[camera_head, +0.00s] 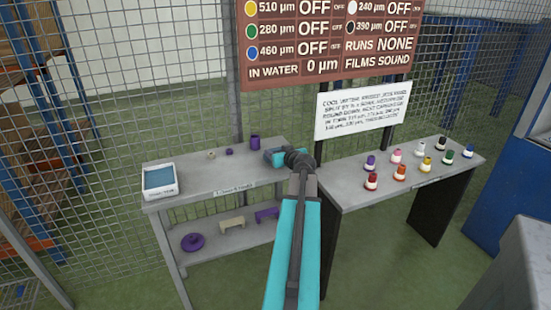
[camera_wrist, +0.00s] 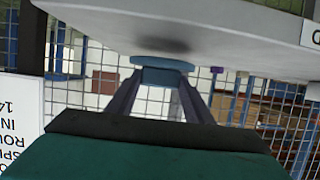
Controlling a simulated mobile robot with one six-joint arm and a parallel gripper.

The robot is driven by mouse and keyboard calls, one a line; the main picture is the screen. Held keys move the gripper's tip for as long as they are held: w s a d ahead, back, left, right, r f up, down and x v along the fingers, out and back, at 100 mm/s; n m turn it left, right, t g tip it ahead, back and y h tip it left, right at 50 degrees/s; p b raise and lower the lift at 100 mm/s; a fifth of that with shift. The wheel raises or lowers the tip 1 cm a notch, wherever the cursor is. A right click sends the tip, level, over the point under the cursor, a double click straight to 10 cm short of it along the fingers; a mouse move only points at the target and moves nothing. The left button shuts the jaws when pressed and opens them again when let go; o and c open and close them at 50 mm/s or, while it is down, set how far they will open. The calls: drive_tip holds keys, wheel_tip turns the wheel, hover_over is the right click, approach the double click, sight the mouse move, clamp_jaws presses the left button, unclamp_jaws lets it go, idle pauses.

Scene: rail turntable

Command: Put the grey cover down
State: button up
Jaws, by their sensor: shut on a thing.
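The grey cover (camera_wrist: 163,76) looks blue-grey in the wrist view, with a wider flange at one end. My gripper (camera_wrist: 160,92) is shut on it, with one finger on each side. The flange is close to the pale grey table surface (camera_wrist: 215,28), with a soft dark shadow beside it; I cannot tell whether they touch. In the head view my gripper (camera_head: 279,158) is at the right end of the left table (camera_head: 205,176), and my arm and wrist partly hide that spot.
A white tub of blue liquid (camera_head: 160,192) stands at the table's left end. Small purple pieces, including a cup (camera_head: 255,143), stand at the back. The lower shelf holds a purple ring (camera_head: 193,242) and a beige bridge (camera_head: 232,224). Several bottles (camera_head: 400,172) stand on the right table.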

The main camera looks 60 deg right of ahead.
drive_tip(key=shift+f, duration=1.05)
drive_tip(key=shift+f, duration=0.1)
drive_tip(key=o, duration=1.4)
drive_tip(key=b+v, duration=0.3)
drive_tip(key=v, duration=0.6)
drive_tip(key=b, duration=0.4)
drive_tip(key=shift+s+a+r, duration=0.2)
drive_tip(key=shift+s+r, duration=0.1)
drive_tip(key=b+v, duration=0.1)
drive_tip(key=b, duration=0.6)
drive_tip(key=shift+s+a, duration=0.25)
drive_tip(key=shift+s, duration=0.1)
